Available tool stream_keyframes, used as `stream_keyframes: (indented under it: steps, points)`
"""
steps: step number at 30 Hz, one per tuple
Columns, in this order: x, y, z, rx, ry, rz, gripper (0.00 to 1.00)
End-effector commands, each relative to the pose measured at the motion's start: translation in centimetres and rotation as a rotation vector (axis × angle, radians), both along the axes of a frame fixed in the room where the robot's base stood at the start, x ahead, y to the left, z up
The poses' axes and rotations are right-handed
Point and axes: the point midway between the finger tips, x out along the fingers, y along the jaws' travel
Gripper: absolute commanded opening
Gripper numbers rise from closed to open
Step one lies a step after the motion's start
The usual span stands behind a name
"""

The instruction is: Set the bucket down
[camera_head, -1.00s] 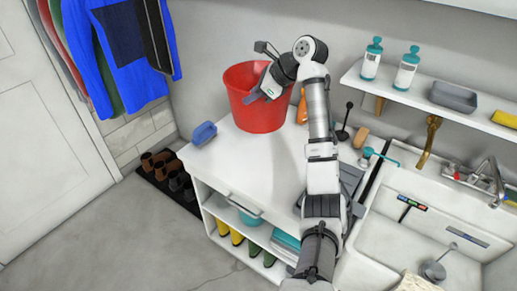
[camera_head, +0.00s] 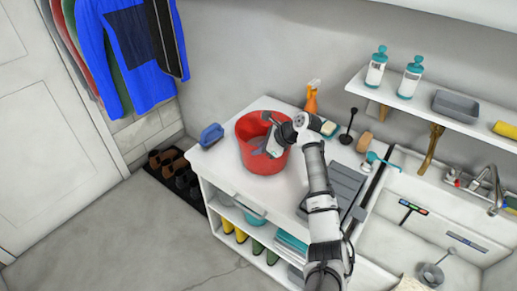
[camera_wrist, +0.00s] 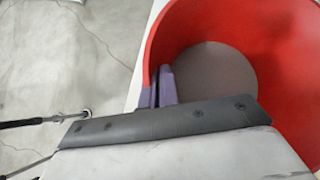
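The red bucket (camera_head: 247,158) stands upright at the back left part of the white counter, and its base looks to be on or very near the surface. My gripper (camera_head: 257,149) reaches over the bucket from the right and covers part of its inside. In the wrist view, the two purple-grey fingers (camera_wrist: 159,88) are closed on the rim of the bucket (camera_wrist: 290,60), with the wall between them. The inside of the bucket looks empty, with its bottom partly hidden by my gripper.
A blue brush (camera_head: 211,135) lies left of the bucket near the counter's (camera_head: 228,180) edge. An orange spray bottle (camera_head: 311,98) and a soap dish (camera_head: 328,128) stand behind and to the right. A dark grey drying mat (camera_head: 345,185) and the sink are further right.

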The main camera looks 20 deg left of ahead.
Motion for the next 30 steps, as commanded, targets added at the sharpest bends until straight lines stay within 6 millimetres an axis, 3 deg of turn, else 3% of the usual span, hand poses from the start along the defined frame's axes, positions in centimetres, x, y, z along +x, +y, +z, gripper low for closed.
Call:
stream_keyframes:
  steps: [7, 12, 13, 23, 30]
  points:
    - [0.0, 0.0, -0.7, 0.000, -0.003, 0.001, 0.00]
    - [0.0, 0.0, -0.7, 0.000, -0.001, 0.001, 0.23]
    - [0.0, 0.0, -0.7, 0.000, -0.001, 0.001, 0.24]
    - [0.0, -0.3, -0.4, 0.001, -0.002, -0.001, 0.24]
    - [-0.1, -3.2, 2.2, 0.002, -0.006, 0.000, 0.24]
